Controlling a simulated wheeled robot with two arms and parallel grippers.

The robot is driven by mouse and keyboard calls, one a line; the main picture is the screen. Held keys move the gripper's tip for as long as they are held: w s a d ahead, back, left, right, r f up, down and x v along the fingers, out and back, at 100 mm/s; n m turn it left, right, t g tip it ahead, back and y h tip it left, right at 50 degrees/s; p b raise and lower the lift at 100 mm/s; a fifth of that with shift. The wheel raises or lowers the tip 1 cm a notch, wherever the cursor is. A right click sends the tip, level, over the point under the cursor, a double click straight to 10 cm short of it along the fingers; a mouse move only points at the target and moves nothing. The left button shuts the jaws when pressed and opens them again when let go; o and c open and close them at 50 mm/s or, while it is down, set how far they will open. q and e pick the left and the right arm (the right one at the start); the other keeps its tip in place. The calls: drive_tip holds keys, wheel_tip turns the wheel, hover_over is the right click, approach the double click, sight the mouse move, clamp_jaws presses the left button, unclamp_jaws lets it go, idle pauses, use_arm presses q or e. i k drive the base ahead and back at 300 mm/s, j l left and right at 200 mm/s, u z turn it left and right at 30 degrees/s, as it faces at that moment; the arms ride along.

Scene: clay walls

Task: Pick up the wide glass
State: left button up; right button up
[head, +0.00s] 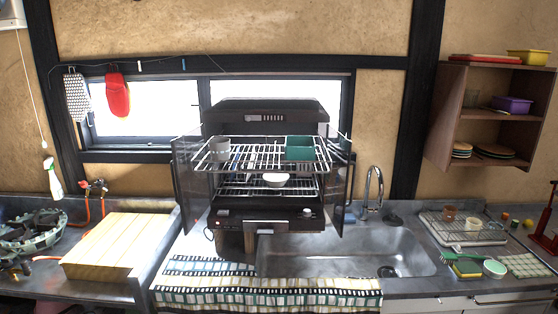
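I cannot clearly make out which vessel is the wide glass. A small pale, clear-looking vessel (473,225) stands on the drying tray (436,233) right of the sink, beside a brown cup (449,213). A pale grey cup (219,148) stands at the left of the upper wire rack in the black dish cabinet (266,110). A white bowl (276,180) sits on a rack below it. Neither of my grippers shows in the head view.
The cabinet's doors stand open, the right door (340,190) jutting near the sink (345,252). A green bin (299,148) is on the upper rack.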

sight(496, 226)
drive_tip(key=z, duration=1.4)
drive_tip(key=i+l+u, duration=0.15)
drive_tip(key=i, duration=0.4)
drive_tip(key=i+l+u, duration=0.15)
drive_tip(key=i+l, duration=0.2)
drive_tip(key=i, duration=0.15)
